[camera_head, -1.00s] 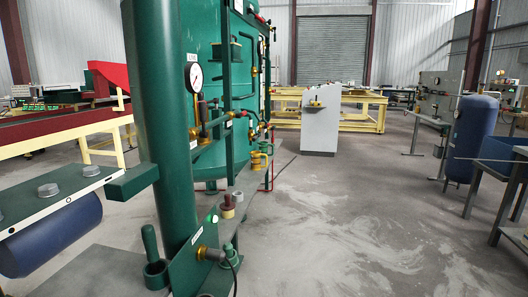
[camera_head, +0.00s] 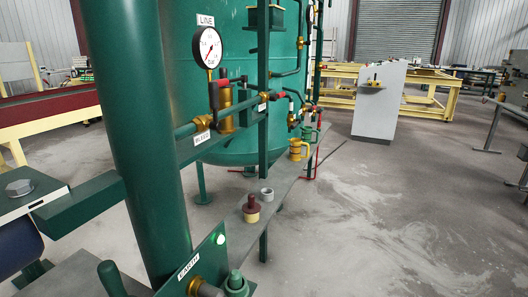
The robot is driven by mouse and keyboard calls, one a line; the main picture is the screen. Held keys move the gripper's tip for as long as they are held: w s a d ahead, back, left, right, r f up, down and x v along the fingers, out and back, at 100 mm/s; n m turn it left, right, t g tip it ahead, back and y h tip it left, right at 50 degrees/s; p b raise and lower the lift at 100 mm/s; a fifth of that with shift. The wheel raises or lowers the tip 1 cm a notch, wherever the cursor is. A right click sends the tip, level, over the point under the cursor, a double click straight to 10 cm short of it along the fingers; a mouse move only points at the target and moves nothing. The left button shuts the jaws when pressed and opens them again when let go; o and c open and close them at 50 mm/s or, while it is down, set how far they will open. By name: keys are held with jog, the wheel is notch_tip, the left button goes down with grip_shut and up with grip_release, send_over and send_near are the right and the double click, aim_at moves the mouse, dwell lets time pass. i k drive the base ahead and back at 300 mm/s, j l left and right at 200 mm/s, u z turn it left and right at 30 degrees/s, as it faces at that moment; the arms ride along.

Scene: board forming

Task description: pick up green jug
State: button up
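A small green vessel with a side handle, which looks like the green jug (camera_head: 308,132), stands toward the far end of the narrow grey shelf (camera_head: 285,184). It is just behind a yellow jug (camera_head: 298,150), which may hide part of it. It is small in view and set against green pipework, so its outline is hard to make out. My gripper is not in view.
A dark red and brass piece (camera_head: 251,211) and a grey-white ring (camera_head: 266,196) sit nearer on the shelf. A thick green column (camera_head: 135,130), a gauge (camera_head: 208,47) and pipes stand left of it. Open floor (camera_head: 375,230) lies to the right.

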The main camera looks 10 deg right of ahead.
aim_at(307, 131)
jog(key=i+l+z, duration=0.35)
jog(key=i, duration=0.55)
jog(key=i+z, duration=0.3)
jog(key=i, duration=2.45)
jog(key=i+l+u, duration=0.1)
jog(key=i+u, duration=0.2)
jog(key=i, duration=0.4)
